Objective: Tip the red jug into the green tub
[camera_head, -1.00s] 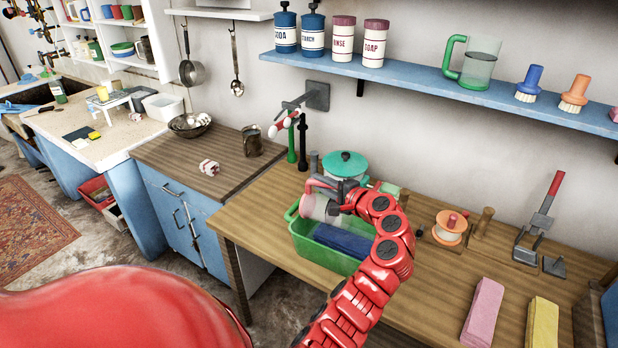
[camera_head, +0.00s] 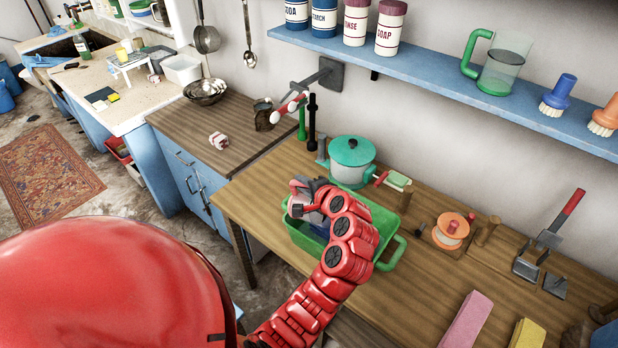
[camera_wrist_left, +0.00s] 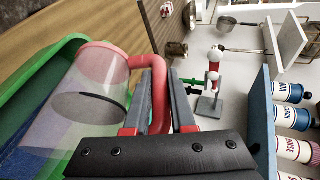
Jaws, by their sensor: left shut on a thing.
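The red jug (camera_head: 296,207) has a see-through pinkish body and a red handle. In the head view it is over the left part of the green tub (camera_head: 388,262), mostly hidden by my left gripper (camera_head: 308,188). The left wrist view shows my gripper (camera_wrist_left: 155,70) shut on the handle of the jug (camera_wrist_left: 85,100). The jug looks tilted, with its body over the tub (camera_wrist_left: 20,90). A dark ring shows inside it; I cannot tell whether anything pours. A dark blue thing (camera_head: 320,229) lies in the tub. My right gripper is not in view.
A green lidded pot (camera_head: 351,160) stands close behind the tub. An orange spool (camera_head: 451,230) is to its right, with pink (camera_head: 467,320) and yellow (camera_head: 527,334) blocks nearer.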

